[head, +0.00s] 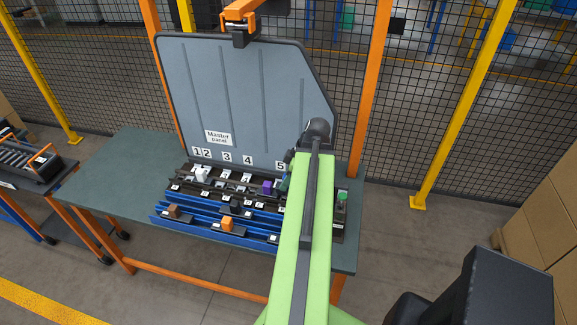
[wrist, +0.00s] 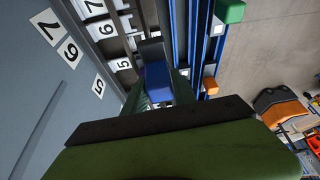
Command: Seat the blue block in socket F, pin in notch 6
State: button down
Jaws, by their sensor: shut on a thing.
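The blue block (wrist: 158,82) is between the fingers of my gripper (wrist: 157,90) in the wrist view, and the gripper is shut on it. The block is over or at the dark socket strip (wrist: 112,48) beside the panel; I cannot tell whether it touches. Number cards 7, 6 (wrist: 69,50) and 5 (wrist: 98,87) show on the panel. In the head view my arm hides the gripper, the blue block and the right part of the strip. Socket F and its notches cannot be made out.
The grey master panel (head: 240,100) stands behind the strip on the green table (head: 120,180). A white block (head: 202,174) and a purple block (head: 267,187) are in the strip. Blue rails (head: 200,228) in front carry a brown block (head: 172,211) and an orange block (head: 227,223).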

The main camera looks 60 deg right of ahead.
jog(key=d+r+p, duration=0.2)
jog(key=d+r, duration=0.1)
jog(key=d, duration=0.1)
notch_tip(320, 180, down, 7)
jog(key=b, duration=0.7)
jog(key=shift+w+a+f+m, duration=0.2)
jog(key=shift+w+m, duration=0.1)
jog(key=shift+w, duration=0.1)
notch_tip(320, 180, up, 4)
jog(key=r+p, duration=0.1)
jog(key=p, duration=0.3)
notch_tip(320, 180, down, 6)
jog(key=b, duration=0.5)
jog(key=shift+r, duration=0.25)
jog(key=shift+f, duration=0.1)
jog(key=shift+f+b, duration=2.3)
jog(key=shift+b, duration=0.05)
